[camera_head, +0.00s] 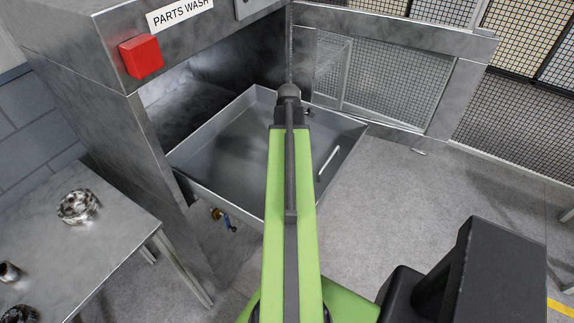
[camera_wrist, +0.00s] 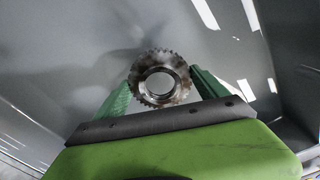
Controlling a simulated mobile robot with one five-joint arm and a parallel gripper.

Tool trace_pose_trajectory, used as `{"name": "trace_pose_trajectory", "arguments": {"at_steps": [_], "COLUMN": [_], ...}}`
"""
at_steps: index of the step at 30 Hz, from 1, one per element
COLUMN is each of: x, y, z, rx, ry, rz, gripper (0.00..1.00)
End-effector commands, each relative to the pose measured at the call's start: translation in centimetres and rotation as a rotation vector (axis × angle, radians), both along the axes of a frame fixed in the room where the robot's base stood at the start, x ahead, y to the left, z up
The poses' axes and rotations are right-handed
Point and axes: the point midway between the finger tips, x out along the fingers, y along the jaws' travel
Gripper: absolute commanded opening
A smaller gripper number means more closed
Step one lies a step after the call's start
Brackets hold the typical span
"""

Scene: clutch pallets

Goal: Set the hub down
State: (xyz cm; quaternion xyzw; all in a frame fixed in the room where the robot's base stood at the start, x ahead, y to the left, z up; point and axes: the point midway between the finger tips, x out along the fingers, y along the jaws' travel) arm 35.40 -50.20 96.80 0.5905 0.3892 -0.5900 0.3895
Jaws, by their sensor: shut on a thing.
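The hub (camera_wrist: 160,60) is a round metal ring with teeth on its rim and a hole through its middle, with brownish stains. In the wrist view my gripper (camera_wrist: 162,78) is shut on it, with one green finger on each side. Grey sheet metal shows behind the hub; I cannot tell how far off it is or whether they touch. In the head view my arm reaches over the grey tray (camera_head: 240,125) of the parts washer, and the hub and gripper fingers are hidden.
The washer cabinet (camera_head: 75,65) with a red box (camera_head: 141,56) stands at the left. A mesh door (camera_head: 385,80) is open behind the tray. A metal table (camera_head: 110,235) at lower left bears a toothed ring (camera_head: 77,206) and other metal parts. Open floor (camera_head: 410,200) lies to the right.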

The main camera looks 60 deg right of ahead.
Motion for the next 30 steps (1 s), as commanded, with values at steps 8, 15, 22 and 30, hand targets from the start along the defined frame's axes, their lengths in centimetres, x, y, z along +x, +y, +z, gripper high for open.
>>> {"name": "trace_pose_trajectory", "arguments": {"at_steps": [8, 15, 22, 30], "x": [0.1, 0.1, 0.1, 0.1], "y": [0.0, 0.1, 0.1, 0.1], "z": [-3.8, -3.5, -3.8, -3.8], "rx": [0.000, 0.000, 0.000, 0.000], "ry": [0.000, 0.000, 0.000, 0.000], "rz": [0.001, 0.001, 0.002, 0.002], "gripper": [0.10, 0.10, 0.91, 1.00]}}
